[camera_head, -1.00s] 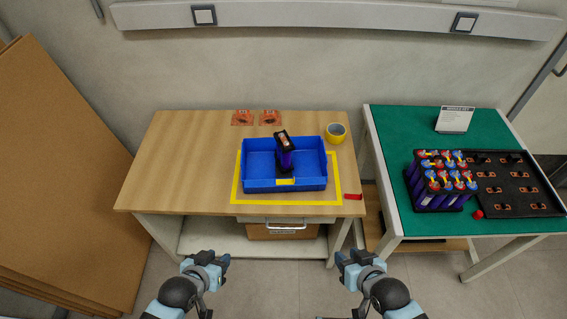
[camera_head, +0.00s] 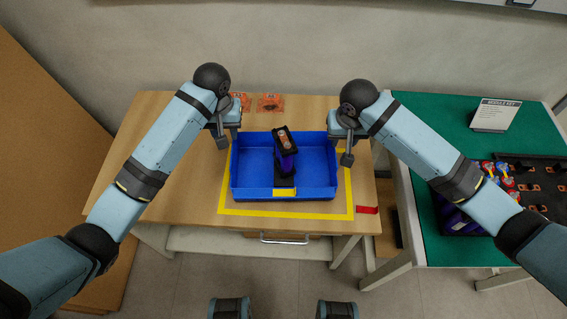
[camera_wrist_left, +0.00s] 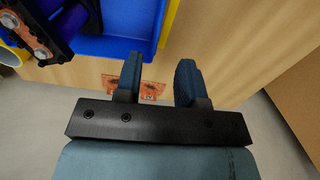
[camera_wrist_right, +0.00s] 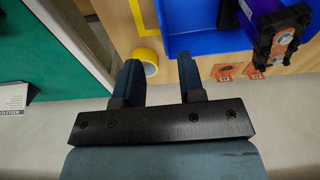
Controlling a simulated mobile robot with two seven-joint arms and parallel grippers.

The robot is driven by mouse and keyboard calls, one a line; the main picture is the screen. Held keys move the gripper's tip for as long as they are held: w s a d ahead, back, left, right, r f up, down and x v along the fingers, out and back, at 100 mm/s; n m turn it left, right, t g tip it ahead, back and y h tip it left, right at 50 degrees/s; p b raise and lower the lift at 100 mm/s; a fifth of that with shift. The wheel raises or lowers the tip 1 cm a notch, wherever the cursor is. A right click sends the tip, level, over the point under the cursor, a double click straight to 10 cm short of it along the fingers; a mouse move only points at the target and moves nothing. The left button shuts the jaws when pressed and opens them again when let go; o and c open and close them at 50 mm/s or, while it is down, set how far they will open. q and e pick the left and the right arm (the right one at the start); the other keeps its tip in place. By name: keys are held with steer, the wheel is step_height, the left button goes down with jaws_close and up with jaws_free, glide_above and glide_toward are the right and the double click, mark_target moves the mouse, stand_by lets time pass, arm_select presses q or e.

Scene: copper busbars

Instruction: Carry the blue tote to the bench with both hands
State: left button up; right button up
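The blue tote (camera_head: 254,192) stands on the wooden bench (camera_head: 160,185), inside a yellow outline. It holds a dark purple module (camera_head: 286,160) with a copper-coloured top. In the left wrist view the left fingers (camera_wrist_left: 158,75) are parted, with the tote (camera_wrist_left: 112,46) ahead. In the right wrist view the right fingers (camera_wrist_right: 160,75) are parted and empty, with the tote (camera_wrist_right: 208,42) ahead.
A green-topped bench (camera_head: 425,115) stands to the right with a black tray (camera_head: 540,175), several modules and a white sign (camera_head: 495,115). A yellow tape roll (camera_wrist_right: 147,58) lies near the tote. A red strip (camera_head: 367,210) lies near the outline.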

mark_target(233, 160)
arm_select(q)
steer(key=shift+s, duration=0.15)
arm_select(e)
steer(key=shift+s, duration=0.15)
